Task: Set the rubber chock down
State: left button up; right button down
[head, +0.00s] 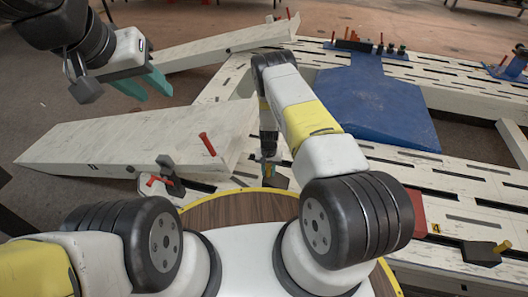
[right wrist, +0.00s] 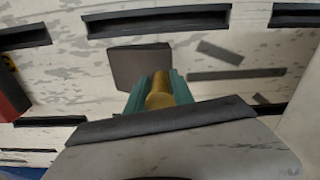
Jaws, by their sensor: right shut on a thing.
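My right gripper (head: 269,170) points down over the near part of the white slotted bench. In the right wrist view its teal fingers (right wrist: 159,94) are shut on the yellow handle (right wrist: 160,92) of the rubber chock (right wrist: 138,68), a dark grey block. The chock also shows below the gripper in the head view (head: 279,183). It is at or just above the slotted surface; I cannot tell whether it touches. My left gripper (head: 145,89) is open and empty, up at the left, away from the chock.
A similar dark block with a yellow handle (head: 485,253) sits on the bench at the right. A pale beam (head: 120,145) and a red-handled clamp (head: 168,178) are at the left.

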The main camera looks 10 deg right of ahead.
jog(key=shift+s+f, duration=0.1)
jog(key=shift+f, duration=1.2)
jog(key=c, duration=1.1)
grip_release()
jog(key=shift+f, duration=0.1)
